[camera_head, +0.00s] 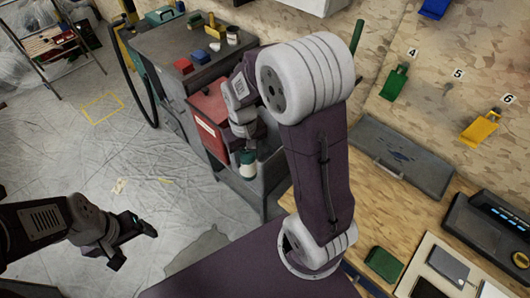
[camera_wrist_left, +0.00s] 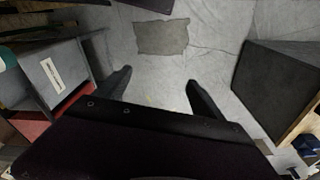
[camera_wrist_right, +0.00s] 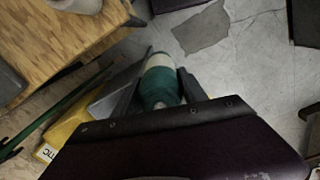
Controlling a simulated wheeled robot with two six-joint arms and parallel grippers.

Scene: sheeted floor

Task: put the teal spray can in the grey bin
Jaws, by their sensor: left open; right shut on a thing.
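The teal spray can (camera_head: 247,164), teal with a white band, hangs between the fingers of my right gripper (camera_head: 246,148), which is shut on it. In the right wrist view the can (camera_wrist_right: 159,82) lies between the two fingers. The grey bin (camera_wrist_left: 62,72), with a white label, shows at the left of the left wrist view; the can is at its far left edge. In the right wrist view the grey bin (camera_wrist_right: 108,98) is close beside the can; I cannot tell whether the can is above its opening. My left gripper (camera_head: 136,247) is open and empty over the floor.
A red bin (camera_head: 208,118) with a white label stands beside the grey one. A yellow bin (camera_wrist_right: 75,125) shows in the right wrist view. A dark cabinet (camera_head: 185,45) bears small coloured items. A wooden workbench (camera_head: 385,215) is at right. The floor at left is mostly clear.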

